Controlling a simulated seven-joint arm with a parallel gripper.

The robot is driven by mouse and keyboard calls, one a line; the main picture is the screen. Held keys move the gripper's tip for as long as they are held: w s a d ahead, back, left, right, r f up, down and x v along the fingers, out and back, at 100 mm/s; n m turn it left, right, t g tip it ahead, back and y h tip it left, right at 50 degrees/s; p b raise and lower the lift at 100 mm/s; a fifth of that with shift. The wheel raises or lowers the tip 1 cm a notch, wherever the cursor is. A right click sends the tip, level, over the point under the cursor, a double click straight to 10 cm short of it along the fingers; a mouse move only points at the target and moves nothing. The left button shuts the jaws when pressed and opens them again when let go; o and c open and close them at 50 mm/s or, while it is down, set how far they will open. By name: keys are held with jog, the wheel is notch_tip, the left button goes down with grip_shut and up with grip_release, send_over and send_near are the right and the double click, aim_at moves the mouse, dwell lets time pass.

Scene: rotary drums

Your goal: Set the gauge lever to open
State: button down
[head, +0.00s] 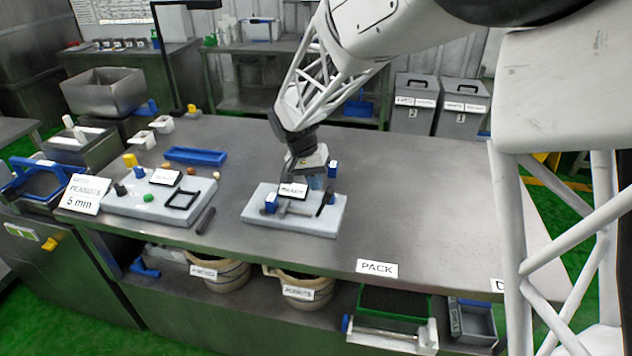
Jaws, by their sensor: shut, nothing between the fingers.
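A pale board (332,224) lies near the middle of the bench. On it stands a small grey fixture (298,210) with a white label (293,190), too small to read for sure. A blue part (271,203) shows at its left, and a thin black bar (325,202) stands tilted at its right; I cannot tell for sure whether this bar is the gauge lever. My gripper (314,181) points down just behind and above the fixture. It is shut and empty. Its fingertips are partly hidden by the label, and I cannot tell whether they touch anything.
A second pale board (145,208) at the left carries a black frame, a small display and coloured knobs. A blue tray (195,156) lies behind. The bench (420,190) is clear to the right, past a PACK label (377,268).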

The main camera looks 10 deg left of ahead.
jog(key=a+v, duration=0.1)
jog(key=v, duration=1.1)
jog(key=shift+a, duration=0.4)
jog(key=shift+f, duration=0.1)
jog(key=s+d+r+y, duration=0.15)
jog(key=s+d, duration=0.25)
jog(key=d, duration=0.4)
jog(key=s+d+r, duration=0.2)
jog(key=s+d, duration=0.2)
jog(key=d, duration=0.4)
jog(key=s+d+r+y, duration=0.15)
jog(key=s+d, duration=0.25)
jog(key=d, duration=0.4)
jog(key=s+d+f+t, duration=0.1)
jog(key=s+d+f, duration=0.1)
jog(key=s+d, duration=0.5)
jog(key=s+d+f+t, duration=0.1)
jog(key=s+d, duration=0.7)
jog(key=s, duration=0.6)
jog(key=shift+f+t, duration=0.4)
